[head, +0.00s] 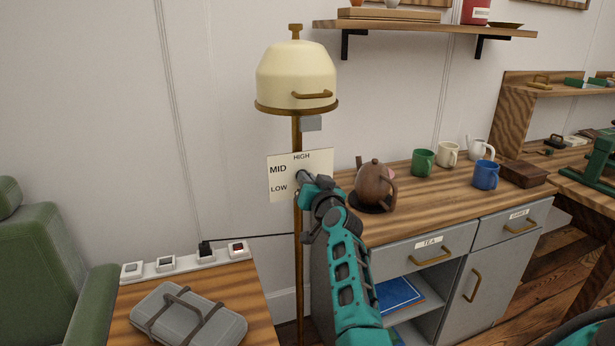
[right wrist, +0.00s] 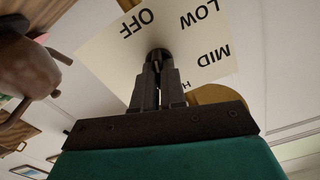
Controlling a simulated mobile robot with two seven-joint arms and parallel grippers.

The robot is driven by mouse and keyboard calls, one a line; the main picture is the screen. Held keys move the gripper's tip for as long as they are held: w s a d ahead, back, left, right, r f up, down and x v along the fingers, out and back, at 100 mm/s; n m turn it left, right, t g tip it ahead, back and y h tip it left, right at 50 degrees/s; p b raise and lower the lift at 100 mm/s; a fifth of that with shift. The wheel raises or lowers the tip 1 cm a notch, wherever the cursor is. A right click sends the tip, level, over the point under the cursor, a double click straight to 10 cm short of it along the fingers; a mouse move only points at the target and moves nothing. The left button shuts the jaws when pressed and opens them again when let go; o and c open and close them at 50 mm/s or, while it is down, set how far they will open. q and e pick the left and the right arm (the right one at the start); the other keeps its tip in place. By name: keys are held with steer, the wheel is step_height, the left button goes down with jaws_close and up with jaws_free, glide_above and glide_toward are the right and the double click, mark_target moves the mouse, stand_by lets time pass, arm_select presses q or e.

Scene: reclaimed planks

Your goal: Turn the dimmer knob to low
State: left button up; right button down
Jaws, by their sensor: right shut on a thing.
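The dimmer plate (head: 283,166) is a cream card on the brass pole of a floor lamp (head: 297,80). HIGH, MID and LOW are legible in the head view; OFF also shows in the right wrist view (right wrist: 112,52). The dark dimmer knob (right wrist: 158,54) sits near the plate's middle. My right gripper (right wrist: 158,75) is shut on the knob, its fingers pointing at the plate. In the head view the right gripper (head: 306,180) covers the knob and the OFF label. Which mark the knob points to cannot be told. My left gripper is not in view.
A wooden counter (head: 420,195) to the right holds a brown teapot (head: 372,182) and several mugs. A green armchair (head: 40,250) and a low table with a grey case (head: 188,315) and power strip (head: 185,262) stand left. A shelf (head: 425,27) hangs above.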

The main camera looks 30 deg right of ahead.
arm_select(q)
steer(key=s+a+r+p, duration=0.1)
steer(key=p, duration=0.1)
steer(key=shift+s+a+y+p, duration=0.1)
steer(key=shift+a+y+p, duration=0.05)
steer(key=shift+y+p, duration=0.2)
arm_select(e)
steer(key=m, duration=0.7)
steer(key=shift+d+m, duration=0.1)
steer(key=shift+m, duration=0.5)
steer(key=c, duration=1.2)
jaws_free()
